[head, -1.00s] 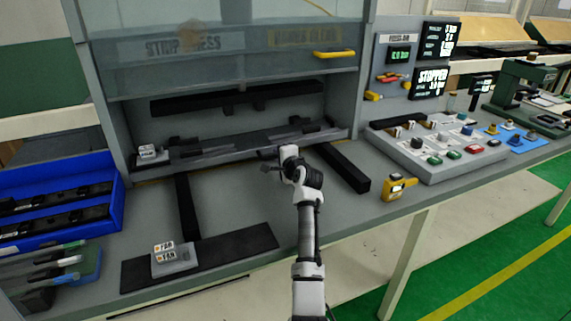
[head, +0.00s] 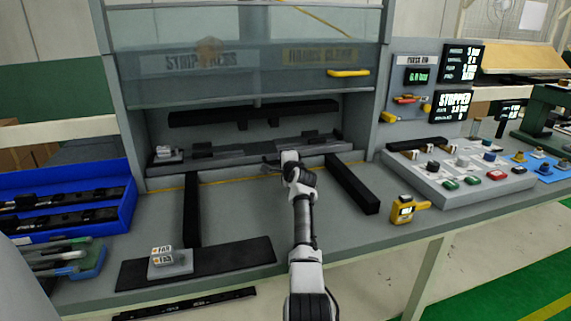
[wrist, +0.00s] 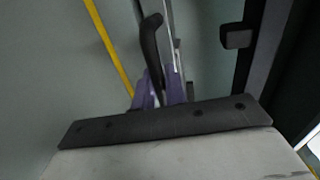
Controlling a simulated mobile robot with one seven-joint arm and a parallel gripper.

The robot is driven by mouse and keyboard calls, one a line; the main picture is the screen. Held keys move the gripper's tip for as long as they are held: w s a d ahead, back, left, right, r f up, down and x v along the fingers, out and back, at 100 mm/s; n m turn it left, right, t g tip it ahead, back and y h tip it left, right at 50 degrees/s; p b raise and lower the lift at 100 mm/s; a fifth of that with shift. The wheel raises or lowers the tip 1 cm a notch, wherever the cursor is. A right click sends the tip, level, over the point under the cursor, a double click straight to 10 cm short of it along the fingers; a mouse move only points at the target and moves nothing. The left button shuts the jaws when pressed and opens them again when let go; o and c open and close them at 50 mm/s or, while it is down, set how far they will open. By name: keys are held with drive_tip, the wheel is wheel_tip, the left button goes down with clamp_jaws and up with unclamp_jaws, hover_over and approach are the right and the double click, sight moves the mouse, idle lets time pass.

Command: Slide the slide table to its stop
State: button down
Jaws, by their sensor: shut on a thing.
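The slide table (head: 225,158) is a long grey plate with dark blocks on it, lying across the two dark rails inside the press. A yellow line shows on the bench just in front of its edge. My gripper (head: 276,165) is at the front edge of the slide table, right of its middle. In the wrist view my gripper (wrist: 160,88) is shut, its purplish fingers at a dark curved handle (wrist: 151,45). The exact grip is partly hidden. The far side of the slide table is in shadow, and I cannot make out a stop.
The raised clear guard (head: 240,75) hangs above. A blue bin (head: 115,215) stands left, a button panel (head: 455,175) and yellow device (head: 408,210) right.

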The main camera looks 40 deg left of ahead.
drive_tip(key=shift+w+r, duration=0.15)
drive_tip(key=shift+r, duration=0.2)
drive_tip(key=c, duration=1.7)
unclamp_jaws()
drive_tip(key=shift+o, duration=0.7)
drive_tip(key=shift+a+f, duration=0.1)
drive_tip(key=shift+f, duration=0.1)
drive_tip(key=shift+f, duration=0.1)
drive_tip(key=b+v, duration=0.2)
drive_tip(key=v, duration=1.2)
